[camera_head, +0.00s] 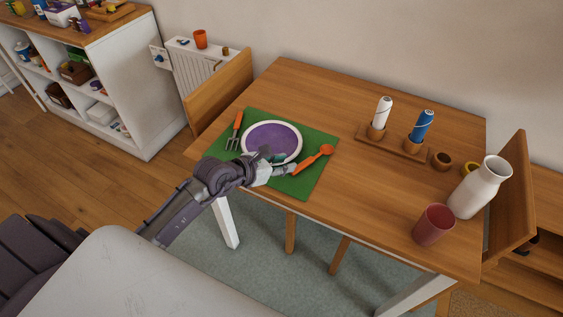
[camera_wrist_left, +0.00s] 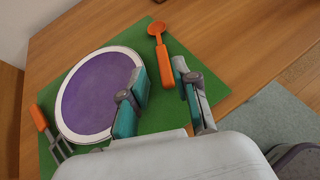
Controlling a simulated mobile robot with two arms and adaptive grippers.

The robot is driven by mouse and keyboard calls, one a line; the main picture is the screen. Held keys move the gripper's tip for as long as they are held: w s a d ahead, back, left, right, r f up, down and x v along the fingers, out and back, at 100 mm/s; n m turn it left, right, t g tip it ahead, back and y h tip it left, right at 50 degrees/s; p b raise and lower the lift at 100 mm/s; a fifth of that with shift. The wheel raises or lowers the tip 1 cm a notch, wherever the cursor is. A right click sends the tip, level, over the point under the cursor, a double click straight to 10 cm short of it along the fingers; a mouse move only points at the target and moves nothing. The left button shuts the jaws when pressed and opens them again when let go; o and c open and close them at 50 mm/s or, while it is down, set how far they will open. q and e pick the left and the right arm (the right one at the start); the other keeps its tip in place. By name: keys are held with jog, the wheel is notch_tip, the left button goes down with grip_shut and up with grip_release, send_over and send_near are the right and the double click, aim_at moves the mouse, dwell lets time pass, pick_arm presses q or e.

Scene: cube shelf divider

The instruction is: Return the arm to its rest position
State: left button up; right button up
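My left gripper (camera_head: 287,171) is over the near edge of the green placemat (camera_head: 315,181), just beside the handle end of the orange spoon (camera_head: 313,159). In the left wrist view the left gripper (camera_wrist_left: 161,76) has its two fingers apart. The spoon (camera_wrist_left: 161,57) lies on the placemat (camera_wrist_left: 208,88), its handle end between and beyond the fingertips, with no grip on it visible. A purple plate with a white rim (camera_head: 271,138) lies on the placemat, with an orange-handled fork (camera_head: 235,131) to its left. My right gripper is not in view.
Chairs (camera_head: 222,92) stand at both ends. A white shelf (camera_head: 130,85) stands at left.

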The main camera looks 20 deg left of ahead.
pick_arm(q)
jog(key=shift+s+a+r, duration=0.1)
jog(key=shift+s+r, duration=0.05)
jog(key=shift+s, duration=0.05)
dwell(0.6)
